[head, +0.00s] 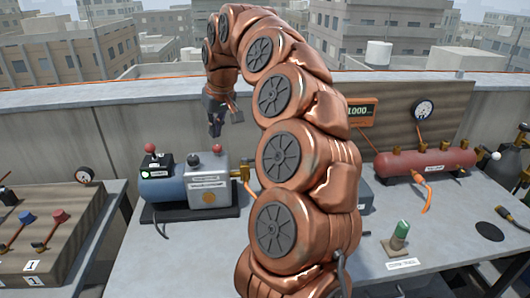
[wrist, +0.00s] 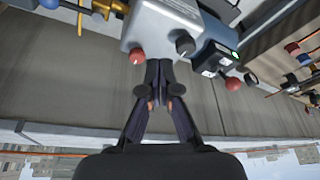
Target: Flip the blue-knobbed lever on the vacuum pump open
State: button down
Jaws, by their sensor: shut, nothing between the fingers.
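The pump (head: 188,192), a blue cylinder joined to a grey box, stands on the bench left of my arm. It also shows in the wrist view (wrist: 160,20). Its top carries a red knob (wrist: 137,55) and a dark knob (wrist: 184,42). A blue-knobbed lever (head: 26,217) stands on the brown panel at the far left, apart from the pump; I see no blue-knobbed lever clearly on the pump itself. My gripper (head: 215,131) is shut and empty, above the pump's grey box. In the wrist view its fingertips (wrist: 158,64) appear near the red knob; contact cannot be told.
The brown panel (head: 60,262) also bears a red-knobbed lever (head: 60,216). A gauge (head: 84,174) stands behind it. A red tank (head: 425,163) and a green-topped item (head: 400,232) are on the right. A low wall (head: 130,130) runs behind the bench.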

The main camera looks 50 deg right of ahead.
jog(key=s+d+f+m+h, duration=0.1)
jog(key=d, duration=0.7)
jog(key=s+d+f+m+b, duration=0.1)
jog(key=d+m, duration=0.1)
jog(key=d, duration=0.7)
jog(key=shift+f+m+h, duration=0.3)
jog(key=shift+f+h, duration=0.1)
jog(key=shift+s+d, duration=0.1)
notch_tip(320, 180, down, 10)
jog(key=p, duration=0.2)
jog(key=shift+s, duration=0.2)
